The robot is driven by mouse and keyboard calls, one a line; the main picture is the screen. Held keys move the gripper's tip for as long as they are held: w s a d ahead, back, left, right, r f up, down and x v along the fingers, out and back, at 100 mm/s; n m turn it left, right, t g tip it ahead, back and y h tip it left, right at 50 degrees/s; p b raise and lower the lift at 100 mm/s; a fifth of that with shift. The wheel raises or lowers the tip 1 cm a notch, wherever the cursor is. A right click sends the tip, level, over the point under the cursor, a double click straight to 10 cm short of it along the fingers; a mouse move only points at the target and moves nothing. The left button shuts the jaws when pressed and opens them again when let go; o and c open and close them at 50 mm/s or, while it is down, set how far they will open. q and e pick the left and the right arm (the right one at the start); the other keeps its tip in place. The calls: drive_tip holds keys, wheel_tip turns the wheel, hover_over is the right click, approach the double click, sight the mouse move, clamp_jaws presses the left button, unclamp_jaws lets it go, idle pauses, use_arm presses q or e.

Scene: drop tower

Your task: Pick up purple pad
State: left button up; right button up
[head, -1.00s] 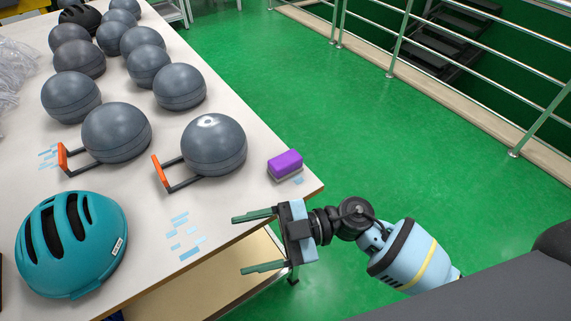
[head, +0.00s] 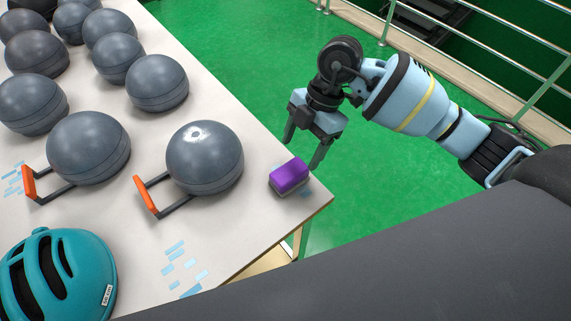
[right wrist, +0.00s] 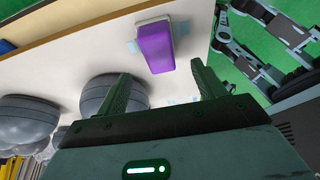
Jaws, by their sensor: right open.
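The purple pad (head: 289,175) is a small block with a purple top and a grey lower layer. It lies on the white table near its right corner, beside a grey ball. It also shows in the right wrist view (right wrist: 155,46), ahead of the fingers and between their lines. My right gripper (head: 303,153) is open and empty, pointing down just behind the pad at the table's edge, apart from it. In the right wrist view its two fingers (right wrist: 163,88) are spread. My left gripper is not in view.
The white table (head: 240,240) holds several grey balls (head: 204,158), two with orange-ended handles (head: 145,194), and a teal helmet (head: 62,275) at the front left. Pale blue tape marks (head: 182,264) lie near the front. Green floor (head: 250,60) and railings are beyond the table.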

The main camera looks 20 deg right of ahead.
sight(290, 170)
drive_tip(key=shift+s+a+f, duration=0.2)
drive_tip(key=shift+s+f, duration=0.1)
drive_tip(key=shift+f, duration=0.1)
drive_tip(key=shift+a+f, duration=0.2)
drive_tip(key=shift+f, duration=0.25)
drive_tip(key=shift+w+x, duration=0.15)
drive_tip(key=shift+x, duration=1.35)
drive_tip(key=shift+w+x, duration=0.1)
drive_tip(key=shift+x, duration=1.35)
drive_tip(key=shift+a, duration=0.1)
drive_tip(key=c, duration=1)
